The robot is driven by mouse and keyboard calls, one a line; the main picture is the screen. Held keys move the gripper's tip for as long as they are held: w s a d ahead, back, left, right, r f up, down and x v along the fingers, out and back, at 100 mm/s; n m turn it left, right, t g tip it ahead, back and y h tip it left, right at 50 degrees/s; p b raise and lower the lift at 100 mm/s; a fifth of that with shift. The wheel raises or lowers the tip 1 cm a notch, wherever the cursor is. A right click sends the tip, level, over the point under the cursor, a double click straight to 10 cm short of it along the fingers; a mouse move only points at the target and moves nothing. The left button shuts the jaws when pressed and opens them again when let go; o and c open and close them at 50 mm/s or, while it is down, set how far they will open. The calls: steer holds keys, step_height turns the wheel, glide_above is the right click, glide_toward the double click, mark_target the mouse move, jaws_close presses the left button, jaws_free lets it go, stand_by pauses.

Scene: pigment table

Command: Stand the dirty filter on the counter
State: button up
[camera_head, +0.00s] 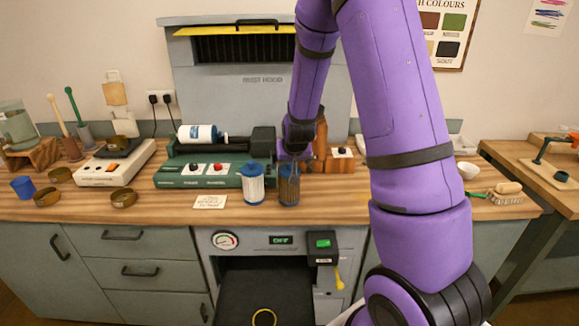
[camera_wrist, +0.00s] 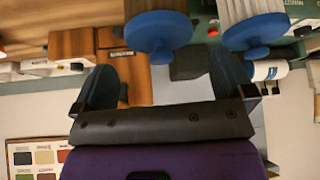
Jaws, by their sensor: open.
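The dirty filter (camera_head: 289,187), a brown-grey cylinder with blue ends, stands upright on the wooden counter (camera_head: 340,207) near its front edge. The clean filter (camera_head: 252,186), white with blue ends, stands just left of it. My gripper (camera_head: 294,156) is directly behind and above the dirty filter, partly hidden by it and the arm. In the wrist view, my gripper (camera_wrist: 164,80) is open and empty. There the brown dirty filter (camera_wrist: 155,8) and the white clean filter (camera_wrist: 243,10) lie beyond the fingertips, apart from the fingers.
A green machine (camera_head: 215,168) with a white-and-blue bottle (camera_head: 200,133) stands behind to the left. A wooden block unit (camera_head: 335,160) is behind my gripper. A paper note (camera_head: 210,201) lies left of the filters. Below is an open dark compartment (camera_head: 262,290) with a gauge (camera_head: 225,240) above.

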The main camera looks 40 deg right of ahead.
steer(key=s+a+r+n+y, duration=0.1)
steer(key=s+a+r+y, duration=0.1)
steer(key=s+a+r, duration=0.6)
steer(key=s+a+r+n+y, duration=0.1)
steer(key=s+a+r, duration=0.1)
steer(key=s+r, duration=0.75)
steer(key=s+a+r+n, duration=0.1)
steer(key=s+a+r, duration=0.1)
steer(key=s+r, duration=0.2)
steer(key=s+a+r+n, duration=0.1)
steer(key=s+a+r, duration=0.2)
steer(key=s, duration=0.7)
steer(key=shift+s+r+n+g, duration=0.3)
steer(key=shift+r+g, duration=0.1)
steer(key=shift+r, duration=0.3)
